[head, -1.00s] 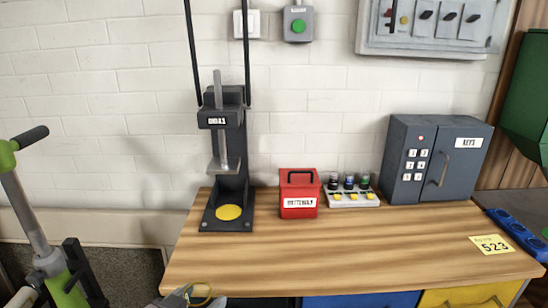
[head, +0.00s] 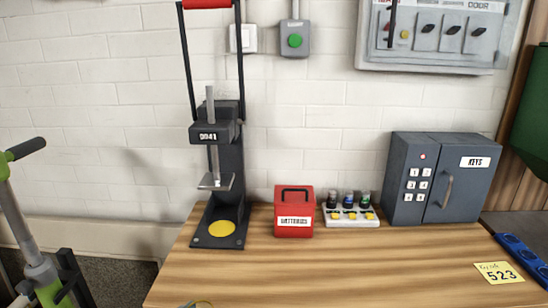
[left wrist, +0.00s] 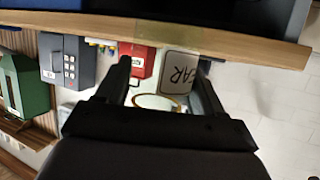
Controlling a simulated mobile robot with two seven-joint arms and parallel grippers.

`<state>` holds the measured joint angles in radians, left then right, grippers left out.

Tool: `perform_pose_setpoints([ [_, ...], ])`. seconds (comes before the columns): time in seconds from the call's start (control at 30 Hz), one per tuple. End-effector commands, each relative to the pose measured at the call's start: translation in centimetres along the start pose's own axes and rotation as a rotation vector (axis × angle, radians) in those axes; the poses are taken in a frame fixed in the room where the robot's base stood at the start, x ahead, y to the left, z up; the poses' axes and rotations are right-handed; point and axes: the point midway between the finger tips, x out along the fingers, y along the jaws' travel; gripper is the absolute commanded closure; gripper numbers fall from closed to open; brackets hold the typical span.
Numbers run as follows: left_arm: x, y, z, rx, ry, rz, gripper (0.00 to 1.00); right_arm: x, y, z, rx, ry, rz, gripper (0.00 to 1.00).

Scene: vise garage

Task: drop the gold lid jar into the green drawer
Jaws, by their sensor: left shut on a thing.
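My left gripper (left wrist: 165,75) is shut on the gold lid jar, with one finger on each side. The jar is clear, with a pale label (left wrist: 179,72) reading "EAR" upside down and a gold ring-like lid rim (left wrist: 156,102). In the head view only a sliver of the gold rim (head: 197,304) shows at the bottom edge. My right gripper is not in view.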

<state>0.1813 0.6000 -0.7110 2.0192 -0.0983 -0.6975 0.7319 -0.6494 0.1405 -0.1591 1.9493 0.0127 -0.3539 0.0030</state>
Motion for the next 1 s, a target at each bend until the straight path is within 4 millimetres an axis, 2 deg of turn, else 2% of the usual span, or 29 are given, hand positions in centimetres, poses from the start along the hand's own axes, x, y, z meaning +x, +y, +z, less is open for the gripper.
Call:
perform_pose_setpoints([
  [0.2, 1.2, 0.0, 2.8, 0.001, 0.001, 0.001, 0.68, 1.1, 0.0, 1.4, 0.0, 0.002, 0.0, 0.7],
  [0.33, 1.6, 0.0, 3.9, 0.001, 0.001, 0.001, 0.68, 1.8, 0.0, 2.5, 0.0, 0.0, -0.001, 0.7],
  [0.73, 1.8, 0.1, 4.3, 0.001, 0.002, 0.001, 0.68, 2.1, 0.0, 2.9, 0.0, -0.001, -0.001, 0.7],
  [0.77, 1.8, 0.0, 4.3, 0.001, 0.002, 0.001, 0.29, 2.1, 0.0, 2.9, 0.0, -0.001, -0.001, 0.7],
  [0.83, 1.8, 0.0, 4.3, 0.001, 0.002, 0.001, 0.06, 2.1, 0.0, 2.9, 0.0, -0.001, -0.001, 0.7],
  [0.87, 1.8, 0.0, 4.3, 0.001, 0.002, 0.001, 0.03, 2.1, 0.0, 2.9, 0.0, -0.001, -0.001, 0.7],
  [1.0, 1.8, 0.0, 4.3, 0.001, 0.001, 0.001, 0.03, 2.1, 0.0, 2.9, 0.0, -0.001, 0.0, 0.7],
])
